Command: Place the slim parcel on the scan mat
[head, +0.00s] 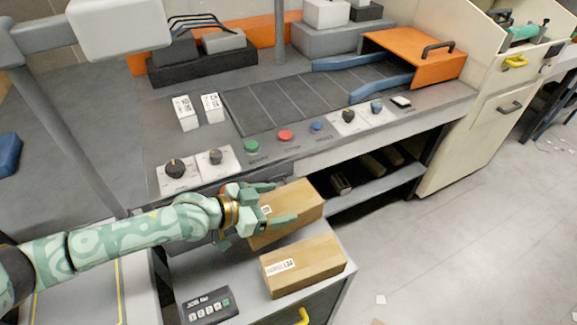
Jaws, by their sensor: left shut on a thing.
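My left gripper (276,204) reaches in from the left in the head view, with its fingers on either side of a brown cardboard parcel (302,199) and shut on it. The arm and fingers hide part of this parcel; I cannot tell if it touches the surface below. A second brown parcel (314,262) with a white label lies in front of it on a grey cabinet top (212,272). I cannot tell for sure which of the two is the slim one. A yellow-lined panel (82,292) shows at the lower left; I cannot tell if it is the scan mat. My right gripper is not in view.
Behind stands a grey machine bench with knobs, coloured buttons (286,135), a dark slatted bed (310,95) and an orange hood (415,60). An open shelf (375,185) lies under it. The floor at right is mostly clear.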

